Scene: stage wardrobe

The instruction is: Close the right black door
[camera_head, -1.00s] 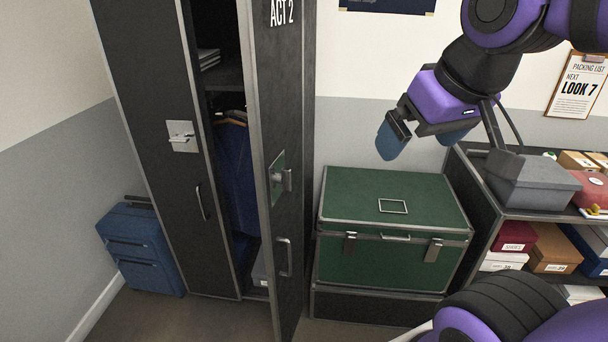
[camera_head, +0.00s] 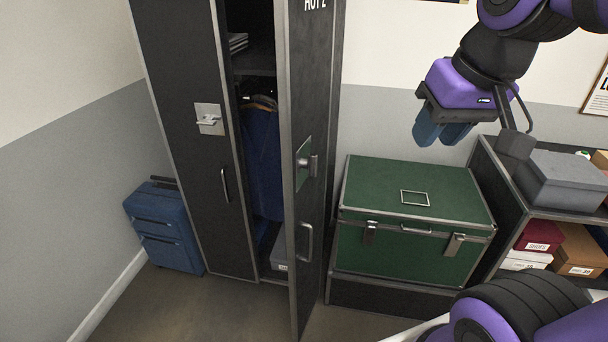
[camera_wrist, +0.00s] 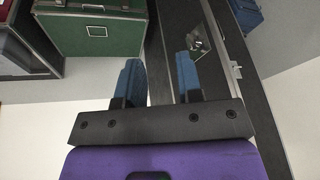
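The right black door (camera_head: 318,120) of the wardrobe stands ajar, swung out toward me, with a handle (camera_head: 304,243) and a latch plate (camera_head: 305,168) on it. The left black door (camera_head: 185,110) is shut. My gripper (camera_head: 441,134) is in the air above the green trunk, to the right of the right door and apart from it. In the wrist view my gripper (camera_wrist: 160,80) has its two blue fingers apart with nothing between them. The right door also shows in the wrist view, with its latch plate (camera_wrist: 198,42) beyond the right finger.
A green trunk (camera_head: 385,202) on a dark base stands right of the wardrobe. A shelf unit with a grey box (camera_head: 570,182) and shoe boxes is at the far right. A blue suitcase (camera_head: 168,230) stands at the left wall. Blue clothing (camera_head: 262,160) hangs inside. Floor before the wardrobe is clear.

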